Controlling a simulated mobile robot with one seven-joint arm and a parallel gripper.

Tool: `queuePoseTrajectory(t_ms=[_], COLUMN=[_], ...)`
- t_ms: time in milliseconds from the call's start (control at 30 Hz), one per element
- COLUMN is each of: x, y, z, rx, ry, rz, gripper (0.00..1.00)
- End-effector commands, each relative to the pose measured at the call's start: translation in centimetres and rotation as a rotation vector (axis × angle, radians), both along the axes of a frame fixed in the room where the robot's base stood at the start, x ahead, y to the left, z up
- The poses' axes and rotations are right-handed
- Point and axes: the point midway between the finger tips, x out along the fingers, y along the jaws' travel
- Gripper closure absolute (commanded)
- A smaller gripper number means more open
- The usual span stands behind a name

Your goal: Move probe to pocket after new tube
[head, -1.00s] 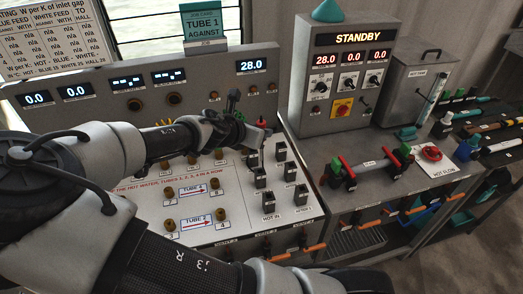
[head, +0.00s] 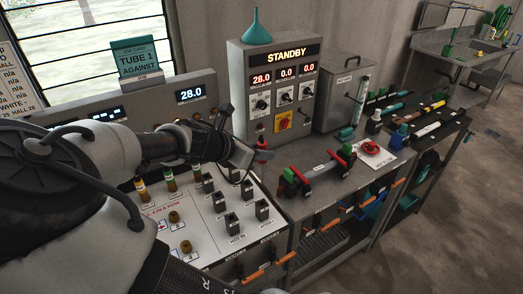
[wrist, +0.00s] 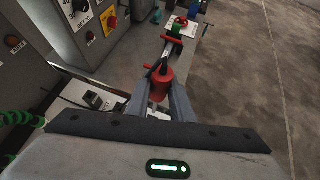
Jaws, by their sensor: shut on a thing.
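My gripper (wrist: 160,108) is shut on a red-bodied probe (wrist: 160,84), which stands between the fingers with a dark part at its top. In the head view my gripper (head: 252,156) is above the right edge of the white panel (head: 204,232), with the probe's red part (head: 262,143) showing beside it. Black pocket blocks (head: 232,223) stand in two rows on the panel, one near the label HOT IN. My arm hides part of the panel. A tube (head: 316,172) with red and green ends lies on the bench to the right; which tube is new I cannot tell.
A grey tank (head: 343,92) and a red valve wheel (head: 371,146) are further right. More tubes (head: 425,128) lie on a rack. Open floor is at the right.

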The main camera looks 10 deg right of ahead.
Motion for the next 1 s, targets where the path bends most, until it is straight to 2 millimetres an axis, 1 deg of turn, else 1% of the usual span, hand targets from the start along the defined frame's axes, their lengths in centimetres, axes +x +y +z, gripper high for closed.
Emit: queuePoseTrajectory(t_ms=[367,400,533,567,600,1000], x=[0.0,0.0,0.0,0.0,0.0,0.0], y=[-0.1,-0.1,0.0,-0.1,-0.1,-0.1], z=[-4.9,-5.7,-7.2,-6.3,-6.2,-7.0], rx=[-0.003,-0.001,-0.001,-0.001,0.0,0.0], ry=[0.001,-0.001,-0.001,-0.001,0.0,0.0], rz=[0.0,0.0,0.0,0.001,0.0,-0.001], gripper=[1.0,1.0,1.0,1.0,1.0,1.0])
